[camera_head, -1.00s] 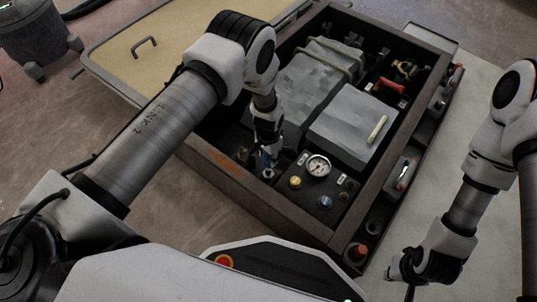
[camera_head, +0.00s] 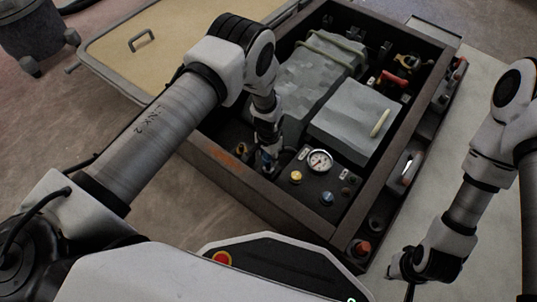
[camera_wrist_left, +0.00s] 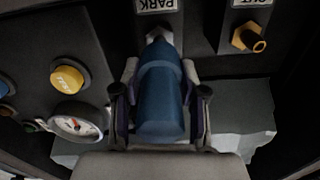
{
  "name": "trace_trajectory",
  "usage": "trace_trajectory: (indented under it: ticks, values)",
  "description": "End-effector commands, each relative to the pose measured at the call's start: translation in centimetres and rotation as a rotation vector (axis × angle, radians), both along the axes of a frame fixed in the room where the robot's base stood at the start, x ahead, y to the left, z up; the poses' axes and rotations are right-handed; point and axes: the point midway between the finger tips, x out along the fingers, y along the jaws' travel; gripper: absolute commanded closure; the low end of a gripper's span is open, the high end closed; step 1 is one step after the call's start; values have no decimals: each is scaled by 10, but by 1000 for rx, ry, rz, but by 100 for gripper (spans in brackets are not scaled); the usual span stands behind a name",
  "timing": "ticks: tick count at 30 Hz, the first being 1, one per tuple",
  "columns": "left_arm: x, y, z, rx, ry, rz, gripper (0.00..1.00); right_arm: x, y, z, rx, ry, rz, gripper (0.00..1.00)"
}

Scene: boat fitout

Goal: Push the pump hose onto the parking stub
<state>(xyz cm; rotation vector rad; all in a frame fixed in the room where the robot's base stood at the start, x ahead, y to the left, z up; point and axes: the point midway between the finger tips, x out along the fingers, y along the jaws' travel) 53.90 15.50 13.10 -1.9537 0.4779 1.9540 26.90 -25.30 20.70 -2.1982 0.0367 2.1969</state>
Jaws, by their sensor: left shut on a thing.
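My left gripper (camera_head: 267,160) is inside the open box, low by its near left corner. In the left wrist view my left gripper (camera_wrist_left: 160,112) is shut on the blue hose end (camera_wrist_left: 160,95), with a finger on each side. The hose's far end points at the grey metal parking stub (camera_wrist_left: 160,35) under the PARK label (camera_wrist_left: 157,5). The hose end meets or overlaps the stub; how far it is on, I cannot tell. My right gripper (camera_head: 407,275) hangs at the lower right, away from the box, with its fingers too dark and cut off to read.
A brass fitting (camera_wrist_left: 248,38) sits under the OUT label, right of the stub. A yellow knob (camera_wrist_left: 67,79) and a round gauge (camera_wrist_left: 76,127) are left of my gripper. The box's dark rim (camera_head: 250,186) stands close to my left arm. Grey blocks (camera_head: 355,120) fill the middle.

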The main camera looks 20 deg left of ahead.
Motion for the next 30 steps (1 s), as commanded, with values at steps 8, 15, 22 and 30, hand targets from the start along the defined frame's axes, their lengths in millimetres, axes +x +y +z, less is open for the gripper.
trace_trajectory:
  ticks: [8, 15, 22, 30]
  values:
    - [0, 0, -11, 0, 0, 0, 100, 0, 0, -9, 0, 0, 0, 100]
    - [0, 0, -20, 0, 0, 0, 100, 0, 0, -15, 0, 0, 0, 100]
    - [0, 0, -28, 0, 0, 0, 100, 0, 0, -22, 0, 0, 0, 100]
    - [0, 0, -37, 0, 0, 0, 100, 0, 0, -29, 0, 0, 0, 100]
